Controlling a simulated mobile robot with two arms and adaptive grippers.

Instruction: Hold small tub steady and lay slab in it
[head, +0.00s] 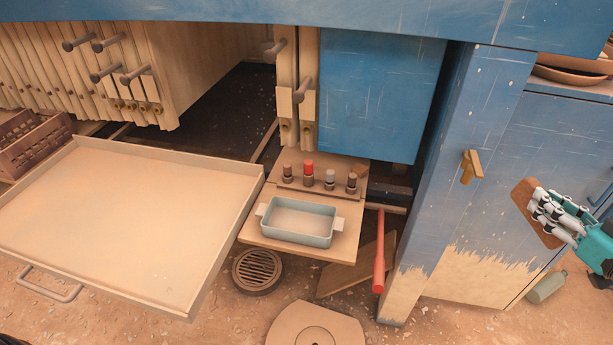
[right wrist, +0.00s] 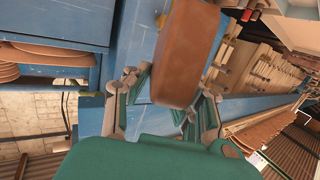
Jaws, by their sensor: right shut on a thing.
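The small tub (head: 301,222) is a pale blue-grey rectangular dish with a handle at each end. It stands upright and looks empty on a small wooden shelf (head: 262,232) under the blue press. The slab (head: 536,212) is a flat reddish-brown block with rounded corners. My right gripper (head: 548,215) is shut on the slab at the far right, in front of the blue cabinet and well apart from the tub. The slab also shows between the fingers in the right wrist view (right wrist: 186,50). My left gripper is not in view.
A large shallow tray (head: 110,225) fills the left. Several knobs, one red (head: 308,170), stand behind the tub. A red lever (head: 379,255) hangs right of the shelf, beside a blue post (head: 455,160) with a brass latch (head: 469,167). A green bottle (head: 546,287) lies on the floor.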

